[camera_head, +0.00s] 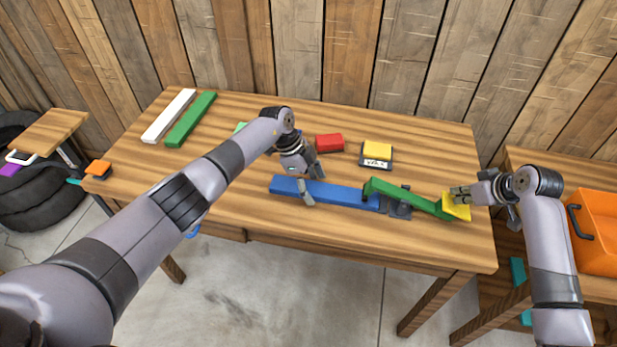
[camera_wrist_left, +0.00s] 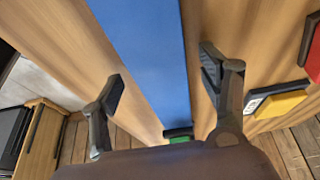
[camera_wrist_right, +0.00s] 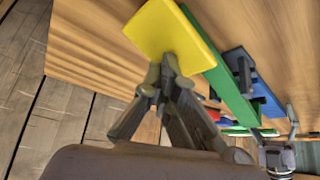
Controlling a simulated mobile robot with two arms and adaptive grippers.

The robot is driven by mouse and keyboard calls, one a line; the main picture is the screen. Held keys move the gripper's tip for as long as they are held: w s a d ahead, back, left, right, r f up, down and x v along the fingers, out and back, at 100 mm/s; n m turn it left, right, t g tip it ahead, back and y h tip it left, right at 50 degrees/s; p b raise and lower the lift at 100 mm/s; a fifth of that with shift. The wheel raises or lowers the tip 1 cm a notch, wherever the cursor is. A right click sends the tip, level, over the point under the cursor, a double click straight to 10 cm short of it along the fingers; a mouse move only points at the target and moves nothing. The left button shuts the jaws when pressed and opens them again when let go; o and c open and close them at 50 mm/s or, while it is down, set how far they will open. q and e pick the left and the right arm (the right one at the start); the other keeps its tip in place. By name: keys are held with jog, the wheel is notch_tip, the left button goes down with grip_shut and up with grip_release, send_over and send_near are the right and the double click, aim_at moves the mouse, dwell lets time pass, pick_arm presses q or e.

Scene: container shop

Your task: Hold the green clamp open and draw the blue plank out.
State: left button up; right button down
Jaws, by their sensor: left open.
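The blue plank (camera_head: 340,196) lies flat on the table, its right end at the green clamp (camera_head: 415,198). The clamp has a green lever over a dark base, with a yellow pad (camera_head: 457,206) at its right end. My left gripper (camera_head: 309,181) is open above the plank, one finger on each side; the left wrist view shows gaps between the fingers and the plank (camera_wrist_left: 152,55). My right gripper (camera_head: 458,191) is shut, its fingertips together at the edge of the yellow pad (camera_wrist_right: 172,32). Whether they press on it is unclear. The plank's end inside the clamp is partly hidden.
A red block (camera_head: 329,143) and a yellow-topped box (camera_head: 377,154) lie behind the plank. White (camera_head: 169,115) and green (camera_head: 190,119) bars lie at the back left. An orange crate (camera_head: 597,235) stands at the right. The table's front edge is close.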

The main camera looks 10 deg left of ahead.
aim_at(292, 184)
pick_arm(q)
jog(key=shift+c, duration=0.5)
pick_arm(e)
jog(key=shift+s+f, duration=0.1)
jog(key=shift+f, duration=0.05)
pick_arm(q)
jog(key=c, duration=1.2)
jog(key=shift+c, duration=0.5)
jog(key=shift+r, duration=0.1)
jog(key=shift+a, duration=0.1)
jog(key=shift+a, duration=3.15)
jog(key=shift+r, duration=0.1)
jog(key=shift+r, duration=3.45)
